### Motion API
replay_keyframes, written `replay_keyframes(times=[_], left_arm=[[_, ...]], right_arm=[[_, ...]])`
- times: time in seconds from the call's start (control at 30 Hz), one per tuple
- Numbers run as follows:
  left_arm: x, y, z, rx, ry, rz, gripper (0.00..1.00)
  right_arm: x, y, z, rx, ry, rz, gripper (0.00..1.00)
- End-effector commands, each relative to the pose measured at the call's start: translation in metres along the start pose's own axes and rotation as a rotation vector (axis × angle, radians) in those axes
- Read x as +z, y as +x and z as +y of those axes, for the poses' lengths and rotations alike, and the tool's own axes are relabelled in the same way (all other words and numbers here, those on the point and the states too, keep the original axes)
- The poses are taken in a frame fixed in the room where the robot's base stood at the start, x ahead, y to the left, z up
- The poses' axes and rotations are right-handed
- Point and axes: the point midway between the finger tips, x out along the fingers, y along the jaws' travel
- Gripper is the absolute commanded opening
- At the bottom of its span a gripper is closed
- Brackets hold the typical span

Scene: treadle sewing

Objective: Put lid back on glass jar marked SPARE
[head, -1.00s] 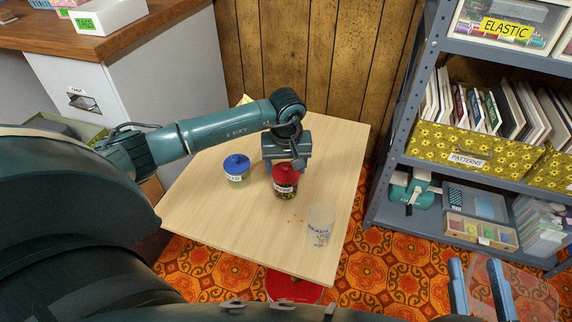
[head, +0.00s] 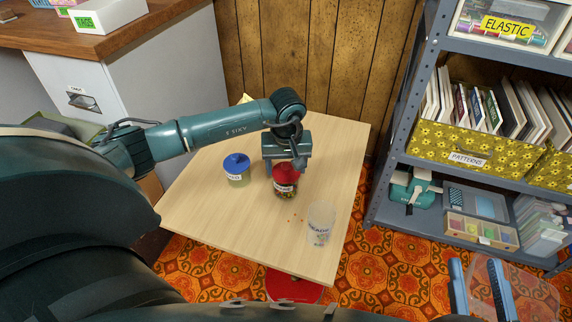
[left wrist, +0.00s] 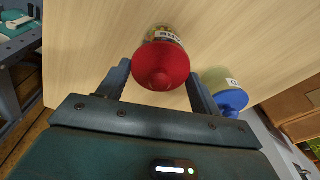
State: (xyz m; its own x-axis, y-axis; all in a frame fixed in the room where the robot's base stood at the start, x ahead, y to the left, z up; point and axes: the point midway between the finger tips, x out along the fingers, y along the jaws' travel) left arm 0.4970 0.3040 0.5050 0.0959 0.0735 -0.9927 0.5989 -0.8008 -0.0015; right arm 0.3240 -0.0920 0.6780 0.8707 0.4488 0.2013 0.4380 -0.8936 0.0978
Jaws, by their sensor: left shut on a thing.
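A glass jar (head: 284,190) with small multicoloured contents and a white label stands upright on the light wooden table. Its label is too small to read surely. A red domed lid (head: 287,173) is at the jar's mouth; whether it is fully seated cannot be told. My left gripper (head: 287,160) comes down over it, shut on the red lid. In the left wrist view the red lid (left wrist: 160,65) lies between the two fingers, with the jar (left wrist: 161,33) and its partly hidden label beyond.
A blue-lidded jar (head: 237,170) stands close left of the red-lidded one. A clear open container (head: 321,222) stands near the front right edge of the table (head: 230,220), with a few orange bits beside it. A grey shelf unit (head: 400,150) stands at the right.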

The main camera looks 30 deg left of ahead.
Motion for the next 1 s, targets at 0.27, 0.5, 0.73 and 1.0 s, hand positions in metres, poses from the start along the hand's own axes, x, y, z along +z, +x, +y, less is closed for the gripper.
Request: replay_keyframes(times=[0.27, 0.5, 0.73, 1.0], left_arm=[[0.0002, 0.0000, 0.0001, 0.000, 0.000, 0.000, 0.44], [0.0003, 0.0001, 0.0001, 0.000, 0.000, -0.001, 0.84], [0.0004, 0.0002, 0.0000, 0.000, 0.000, -0.001, 0.90], [0.0004, 0.0003, 0.0000, 0.000, 0.000, -0.001, 1.00]], right_arm=[[-0.0004, 0.0000, -0.0001, 0.000, 0.000, 0.001, 0.36], [-0.0005, 0.0000, -0.0001, 0.000, 0.000, 0.001, 0.36], [-0.0006, 0.0000, -0.0001, 0.000, 0.000, 0.001, 0.36], [-0.0006, 0.0000, -0.0001, 0.000, 0.000, 0.001, 0.36]])
